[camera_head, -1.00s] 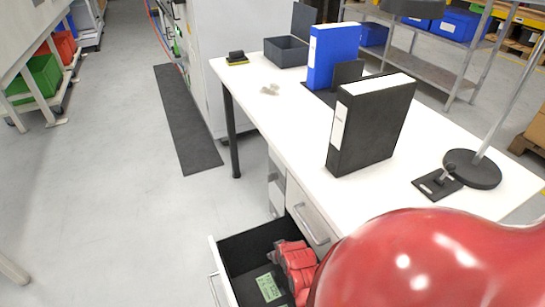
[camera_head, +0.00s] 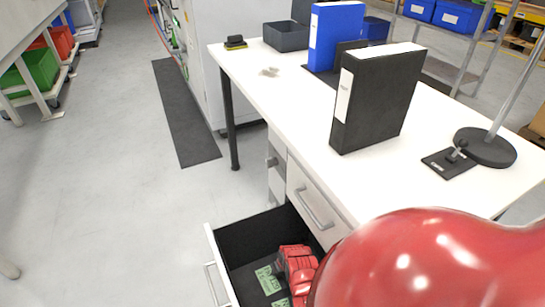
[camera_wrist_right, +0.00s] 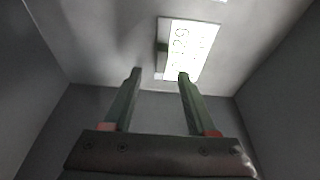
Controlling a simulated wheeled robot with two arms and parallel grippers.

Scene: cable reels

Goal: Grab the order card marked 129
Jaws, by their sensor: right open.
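A pale card (camera_wrist_right: 190,48) with dark print that seems to read 129 lies on the drawer floor in the right wrist view, turned on its side. My right gripper (camera_wrist_right: 159,77) is open and empty; one fingertip overlaps the card's lower edge in the picture, and I cannot tell whether it touches. My left gripper is out of view.
The white desk (camera_head: 290,110) above holds a black binder (camera_head: 372,105), a blue binder (camera_head: 332,40), a dark box (camera_head: 286,36) and a lamp base (camera_head: 485,148).

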